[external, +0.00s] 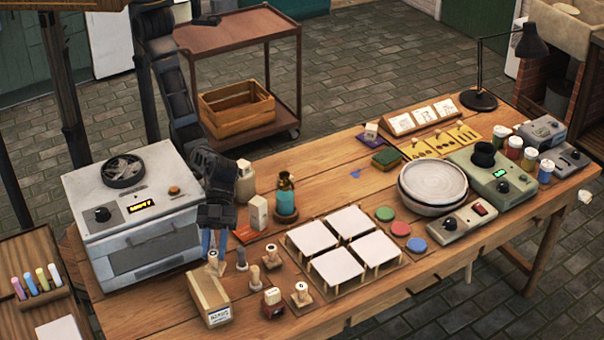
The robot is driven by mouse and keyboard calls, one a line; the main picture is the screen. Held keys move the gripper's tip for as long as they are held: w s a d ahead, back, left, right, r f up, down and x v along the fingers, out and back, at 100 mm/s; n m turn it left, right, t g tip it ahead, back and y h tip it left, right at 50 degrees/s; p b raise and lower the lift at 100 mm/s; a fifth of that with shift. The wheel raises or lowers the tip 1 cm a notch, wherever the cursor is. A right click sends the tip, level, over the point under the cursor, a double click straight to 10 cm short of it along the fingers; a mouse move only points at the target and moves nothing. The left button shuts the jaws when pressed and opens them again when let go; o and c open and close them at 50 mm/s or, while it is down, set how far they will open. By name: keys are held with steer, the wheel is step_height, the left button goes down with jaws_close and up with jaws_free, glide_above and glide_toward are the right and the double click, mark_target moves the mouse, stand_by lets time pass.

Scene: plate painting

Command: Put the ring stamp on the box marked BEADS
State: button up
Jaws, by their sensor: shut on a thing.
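My gripper (214,240) points down at the left front of the table, its blue fingers shut on a small wooden stamp (213,265). The stamp is upright at the back end of the top of a long cardboard-brown box (205,291). I cannot tell whether it touches the box. Its mark is too small to read, so I cannot tell if it is the ring stamp. The box has a white label on its front end, with lettering I cannot read surely. Another stamp (302,292), with a round mark on its pale top, stands to the right.
Several other stamps stand close to the box's right, including a dark red one (272,302). A grey kiln-like machine (150,235) is just left. White tiles (336,266), stacked plates (433,187) and a green bottle (286,200) stand farther right. The table's front edge is near.

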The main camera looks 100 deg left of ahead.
mark_target(216, 256)
steer(key=shift+f, duration=1.9)
steer(key=shift+f, duration=0.15)
steer(key=o, duration=1)
steer(key=shift+o, duration=0.2)
steer(key=shift+r, duration=0.25)
steer(key=shift+a, duration=0.35)
steer(key=v, duration=1.1)
